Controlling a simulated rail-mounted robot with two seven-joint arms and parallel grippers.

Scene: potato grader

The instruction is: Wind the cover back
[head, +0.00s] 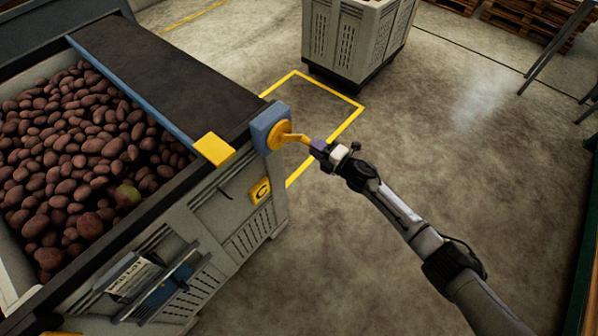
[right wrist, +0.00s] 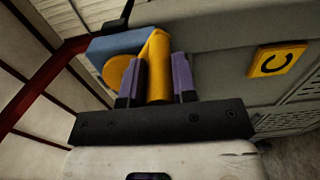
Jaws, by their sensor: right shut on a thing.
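The dark cover (head: 165,68) lies flat over the far right part of the potato crate, with a blue bar (head: 130,92) along its edge. A yellow block (head: 214,149) sits at the near end of that bar. A blue housing (head: 268,126) at the crate's corner carries a yellow crank (head: 281,136). My right gripper (head: 320,149) is shut on the crank's handle. In the right wrist view the yellow handle (right wrist: 158,66) stands between the purple fingers, in front of the blue housing (right wrist: 118,42). My left gripper is out of view.
Brown potatoes (head: 75,140) lie uncovered in the left part of the crate. A yellow "C" plate (head: 260,191) and a label (head: 133,278) are on its side. Another pale crate (head: 350,40) stands behind. The concrete floor at right is clear around my arm.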

